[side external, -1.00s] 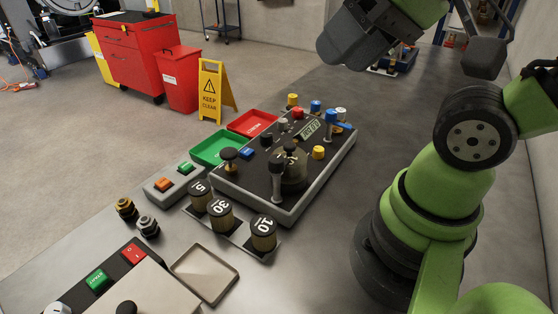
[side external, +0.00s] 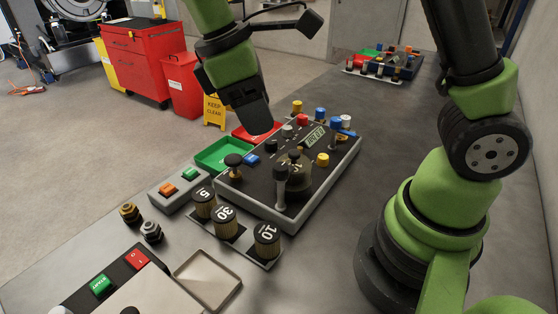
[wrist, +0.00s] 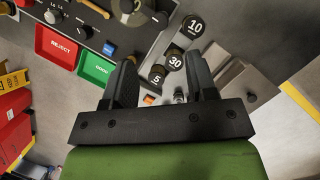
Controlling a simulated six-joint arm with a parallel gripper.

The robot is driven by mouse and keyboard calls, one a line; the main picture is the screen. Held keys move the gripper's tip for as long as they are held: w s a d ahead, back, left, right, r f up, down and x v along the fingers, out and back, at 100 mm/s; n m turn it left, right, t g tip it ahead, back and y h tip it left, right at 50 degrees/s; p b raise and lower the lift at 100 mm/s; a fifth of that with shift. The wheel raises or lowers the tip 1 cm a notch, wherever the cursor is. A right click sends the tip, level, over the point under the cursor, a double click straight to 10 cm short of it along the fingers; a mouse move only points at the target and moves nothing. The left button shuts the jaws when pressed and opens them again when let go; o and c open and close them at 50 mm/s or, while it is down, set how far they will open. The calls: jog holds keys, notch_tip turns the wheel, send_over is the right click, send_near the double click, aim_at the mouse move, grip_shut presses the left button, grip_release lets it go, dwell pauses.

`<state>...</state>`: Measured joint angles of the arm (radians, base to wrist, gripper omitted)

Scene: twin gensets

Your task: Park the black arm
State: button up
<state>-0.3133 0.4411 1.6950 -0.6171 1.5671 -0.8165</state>
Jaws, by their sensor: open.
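My gripper (side external: 256,115) hangs over the back left of the grey control console (side external: 258,211), near the bins, pointing down. In the wrist view my gripper (wrist: 160,58) shows two black fingers spread apart with nothing between them. No separate black arm stands out, and I cannot tell which part the name means. On the console, a lever with a grey handle (side external: 281,177) stands upright at the front. Behind it is a round see-through cover or dial (side external: 303,172) with a black part on top.
A green bin (side external: 216,160) and a red bin (wrist: 57,46) adjoin the console. Weights marked 5, 30 and 10 (side external: 266,238) stand in front, with an orange-and-green button box (side external: 165,196) to the left. A second console (side external: 385,64) is farther back.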

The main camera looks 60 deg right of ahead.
aim_at(280, 166)
jog(key=shift+n, duration=0.3)
jog(key=x, duration=1)
jog(key=shift+f, duration=0.4)
jog(key=shift+w, duration=0.1)
jog(key=c, duration=0.9)
